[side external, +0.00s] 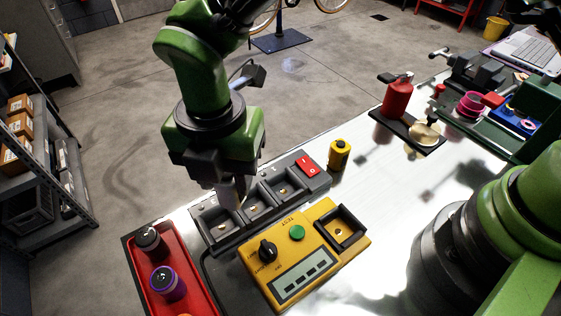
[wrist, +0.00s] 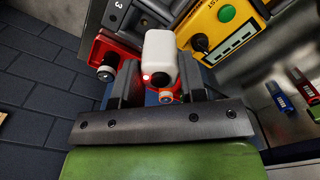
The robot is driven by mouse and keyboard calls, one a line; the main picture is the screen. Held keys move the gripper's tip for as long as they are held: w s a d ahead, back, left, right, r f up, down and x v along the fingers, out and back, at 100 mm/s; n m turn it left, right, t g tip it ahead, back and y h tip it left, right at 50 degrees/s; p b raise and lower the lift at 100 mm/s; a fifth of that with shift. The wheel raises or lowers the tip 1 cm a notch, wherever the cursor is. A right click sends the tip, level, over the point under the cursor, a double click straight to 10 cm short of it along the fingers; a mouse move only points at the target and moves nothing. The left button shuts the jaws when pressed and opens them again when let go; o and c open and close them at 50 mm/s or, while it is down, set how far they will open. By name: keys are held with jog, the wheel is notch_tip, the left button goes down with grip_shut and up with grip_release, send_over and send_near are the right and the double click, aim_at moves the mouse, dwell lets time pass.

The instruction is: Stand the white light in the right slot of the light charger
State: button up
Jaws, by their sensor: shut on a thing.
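The white light (wrist: 157,52) is held between the two fingers of my gripper (wrist: 157,72) in the wrist view, with a small red glow and a dark part at its near end. In the side view my gripper (side external: 229,192) points down over the left part of the dark grey light charger (side external: 318,184), which has three square slots in a row and a red switch at its right end. The light is mostly hidden there, and I cannot tell whether it touches the charger.
A yellow tester (side external: 290,262) with a dial, green button and empty socket stands in front of the charger. A red tray (side external: 190,296) holding dark and purple canisters is to the left.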

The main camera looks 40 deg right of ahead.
jog(key=shift+m, duration=0.4)
jog(key=shift+w+a+f, duration=0.25)
jog(key=shift+a+f, duration=0.15)
jog(key=shift+f, duration=0.7)
jog(key=shift+w+a+f, duration=0.2)
jog(key=shift+a+f, duration=0.2)
jog(key=shift+f, duration=0.65)
jog(key=shift+w+a+f, duration=0.25)
jog(key=shift+a+f, duration=0.15)
jog(key=shift+f, duration=0.7)
jog(key=shift+f, duration=0.6)
jog(key=o, duration=0.8)
jog(key=shift+c, duration=0.2)
notch_tip(320, 180, up, 11)
